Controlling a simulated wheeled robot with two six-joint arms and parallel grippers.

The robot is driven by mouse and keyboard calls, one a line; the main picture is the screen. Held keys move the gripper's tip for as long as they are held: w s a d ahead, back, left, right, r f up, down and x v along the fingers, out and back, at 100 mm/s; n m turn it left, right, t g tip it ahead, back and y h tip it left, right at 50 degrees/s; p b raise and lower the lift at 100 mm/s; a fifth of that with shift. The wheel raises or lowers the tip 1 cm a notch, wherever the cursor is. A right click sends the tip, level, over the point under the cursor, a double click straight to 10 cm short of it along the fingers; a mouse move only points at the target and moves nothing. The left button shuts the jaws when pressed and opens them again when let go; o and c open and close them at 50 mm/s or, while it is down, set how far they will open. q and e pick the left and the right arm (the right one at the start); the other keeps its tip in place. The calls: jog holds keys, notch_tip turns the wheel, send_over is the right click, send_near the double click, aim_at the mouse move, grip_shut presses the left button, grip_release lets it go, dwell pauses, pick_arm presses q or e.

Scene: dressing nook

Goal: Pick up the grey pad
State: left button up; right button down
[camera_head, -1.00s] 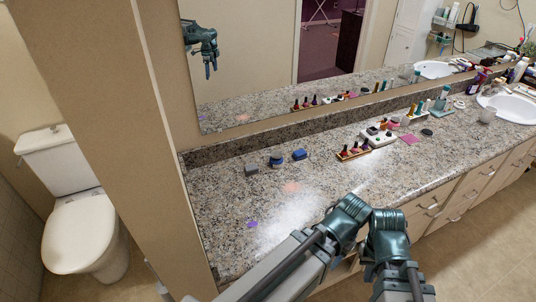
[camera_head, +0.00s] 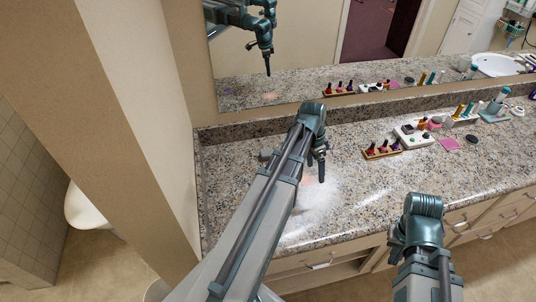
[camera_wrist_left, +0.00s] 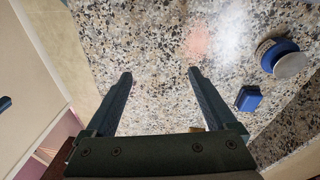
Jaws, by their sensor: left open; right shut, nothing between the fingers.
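The grey pad (camera_head: 266,154) is a small grey block on the granite counter near the backsplash, just left of my left arm in the head view. I cannot make it out in the left wrist view. My left gripper (camera_head: 321,176) points down over the counter, to the right of the pad and apart from it. Its two fingers are spread and empty in the left wrist view (camera_wrist_left: 160,75). My right gripper (camera_head: 396,254) is partly visible at the counter's front edge, shut and empty.
A blue block (camera_wrist_left: 248,98) and a blue round item (camera_wrist_left: 278,55) lie on the counter; my left arm hides them in the head view. A nail-polish tray (camera_head: 382,152), a white holder (camera_head: 413,138) and a pink square (camera_head: 449,144) stand right. A mirror (camera_head: 300,70) rises behind.

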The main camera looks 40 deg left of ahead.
pick_arm(q)
jog(key=w+a+r+m+t+h, duration=0.1)
jog(key=w+a+r+t, duration=0.1)
jog(key=a, duration=1.5)
jog(key=m+t, duration=0.1)
send_near(266, 152)
jog(key=b+x, duration=0.4)
jog(key=b, duration=0.3)
jog(key=shift+w+d, duration=0.15)
jog(key=shift+f, duration=0.1)
jog(key=b+x, duration=0.5)
jog(key=shift+f, duration=0.15)
grip_shut()
jog(key=shift+r, duration=0.25)
